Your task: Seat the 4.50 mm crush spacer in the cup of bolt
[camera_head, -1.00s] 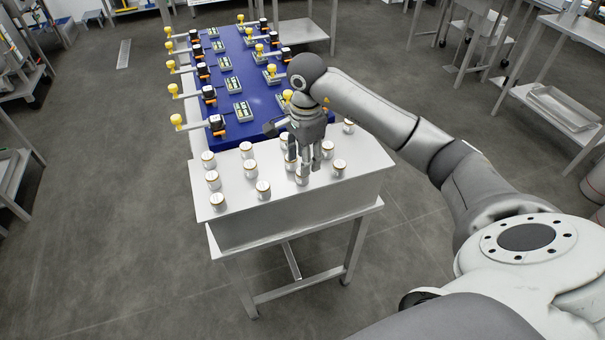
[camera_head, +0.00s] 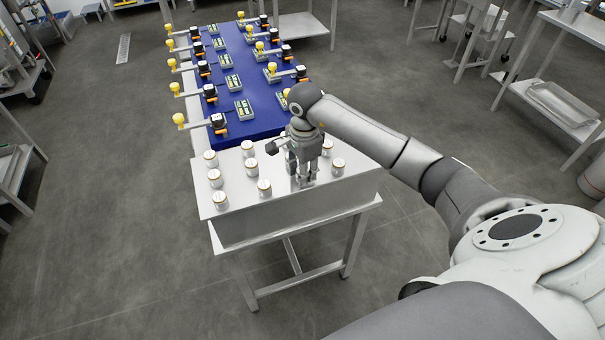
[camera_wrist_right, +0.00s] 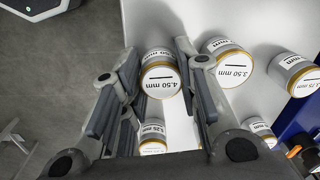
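The 4.50 mm crush spacer (camera_wrist_right: 160,77), a white canister with a gold rim and printed label, stands in the right wrist view between the fingers of my right gripper (camera_wrist_right: 158,60). The fingers are spread on either side of it, with no clear contact visible. In the head view my right gripper (camera_head: 304,182) points down over the front of the silver stand, mostly hiding that spacer. On the blue table behind are two rows of stations with yellow knobs, black parts and labels (camera_head: 233,84); which one is the bolt's cup is too small to tell. My left gripper is out of view.
Several similar canisters stand close by on the silver stand (camera_head: 280,214), such as one labelled 3.50 mm (camera_wrist_right: 230,68) and one at the front (camera_head: 264,188). The blue table (camera_head: 262,120) adjoins the stand's far side. Open floor lies to the left.

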